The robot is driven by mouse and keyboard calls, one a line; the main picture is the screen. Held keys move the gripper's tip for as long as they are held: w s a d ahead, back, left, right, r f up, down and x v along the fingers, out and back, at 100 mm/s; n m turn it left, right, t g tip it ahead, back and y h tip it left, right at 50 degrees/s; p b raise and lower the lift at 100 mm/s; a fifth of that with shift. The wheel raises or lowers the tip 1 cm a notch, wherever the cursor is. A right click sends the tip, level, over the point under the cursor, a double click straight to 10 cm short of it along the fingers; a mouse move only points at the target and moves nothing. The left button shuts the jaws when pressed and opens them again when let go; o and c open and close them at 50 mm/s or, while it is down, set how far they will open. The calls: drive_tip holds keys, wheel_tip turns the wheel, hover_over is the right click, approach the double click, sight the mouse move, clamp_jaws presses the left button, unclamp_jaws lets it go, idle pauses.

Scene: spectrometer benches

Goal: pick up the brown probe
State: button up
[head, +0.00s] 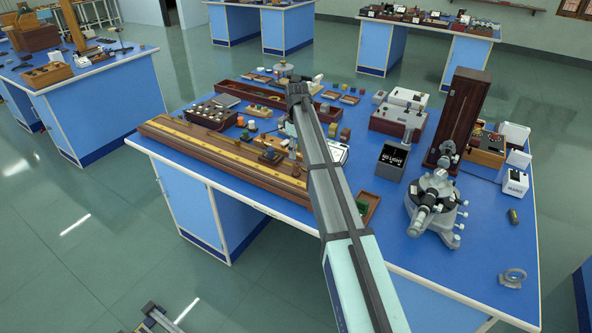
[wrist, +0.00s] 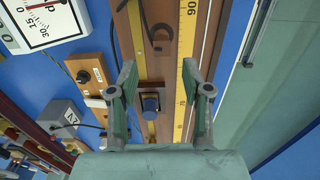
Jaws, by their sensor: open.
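My gripper (wrist: 160,80) is open in the wrist view, with nothing seen held between its two fingers. Between and below the fingers is a small brown block with a dark blue knob (wrist: 151,103), on a long wooden board (wrist: 130,30) with a yellow scale (wrist: 187,60). A dark brown curved piece (wrist: 160,36) shows farther up the board. I cannot tell for sure which of these is the brown probe. In the head view the board (head: 215,160) lies along the bench's left front edge; my arm hides part of it, and my gripper is not clear there.
A dial meter (wrist: 42,18), a wooden block with a black knob (wrist: 88,72) and a grey box (wrist: 65,118) stand left of the board. In the head view, a brass-grey spectrometer (head: 435,205) and a tall brown case (head: 462,115) stand right. The bench's front right is mostly clear.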

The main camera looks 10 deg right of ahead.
sight(296, 165)
drive_tip(key=shift+a+f+p, duration=0.1)
drive_tip(key=shift+f+p, duration=1.25)
drive_tip(key=shift+f, duration=2.4)
clamp_jaws()
